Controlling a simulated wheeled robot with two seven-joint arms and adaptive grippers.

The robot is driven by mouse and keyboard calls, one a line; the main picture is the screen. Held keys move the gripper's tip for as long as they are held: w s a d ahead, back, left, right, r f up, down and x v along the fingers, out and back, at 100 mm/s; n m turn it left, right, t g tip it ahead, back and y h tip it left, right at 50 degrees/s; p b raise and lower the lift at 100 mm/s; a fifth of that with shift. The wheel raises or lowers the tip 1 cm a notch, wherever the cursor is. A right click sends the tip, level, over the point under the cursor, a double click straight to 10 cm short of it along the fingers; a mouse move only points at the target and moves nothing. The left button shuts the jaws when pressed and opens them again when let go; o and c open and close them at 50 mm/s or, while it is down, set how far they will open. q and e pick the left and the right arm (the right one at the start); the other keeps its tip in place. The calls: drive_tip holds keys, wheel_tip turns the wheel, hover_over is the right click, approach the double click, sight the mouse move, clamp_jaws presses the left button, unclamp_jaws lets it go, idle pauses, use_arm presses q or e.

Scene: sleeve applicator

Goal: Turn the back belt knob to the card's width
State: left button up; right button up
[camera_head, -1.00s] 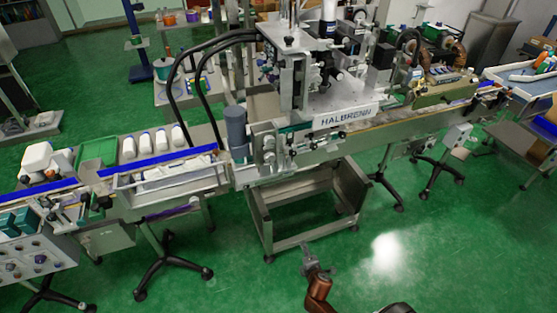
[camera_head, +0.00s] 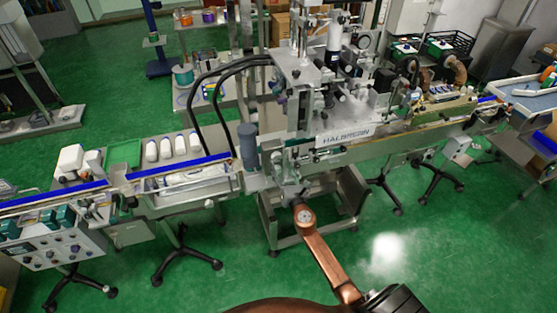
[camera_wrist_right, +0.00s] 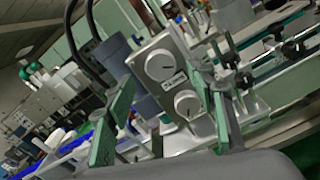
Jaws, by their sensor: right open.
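In the right wrist view a pale plate carries two round white knobs with dark pointer marks, an upper knob (camera_wrist_right: 160,65) and a lower knob (camera_wrist_right: 187,103). A small printed label (camera_wrist_right: 174,81) sits between them. I cannot tell which knob is the back belt knob. My right gripper (camera_wrist_right: 172,88) is open, its two green-grey fingers on either side of the knobs in that view, with nothing between them. In the head view my right gripper (camera_head: 291,192) is at the front of the labelling machine (camera_head: 345,137), below the knob area. I cannot make out a card. My left gripper is out of view.
A grey cylinder (camera_head: 248,146) stands left of the machine's front. A tray with white bottles (camera_head: 166,148) and a blue-edged conveyor (camera_head: 52,196) lie to the left. A metal stand (camera_head: 284,240) is under the machine. The green floor in front is clear.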

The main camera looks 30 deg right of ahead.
sight(278, 159)
drive_tip(key=x, duration=0.5)
drive_tip(key=shift+b, duration=0.4)
drive_tip(key=c, duration=1.2)
drive_tip(key=shift+o, duration=0.2)
drive_tip(key=shift+f+m, duration=0.1)
drive_tip(key=shift+m, duration=0.3)
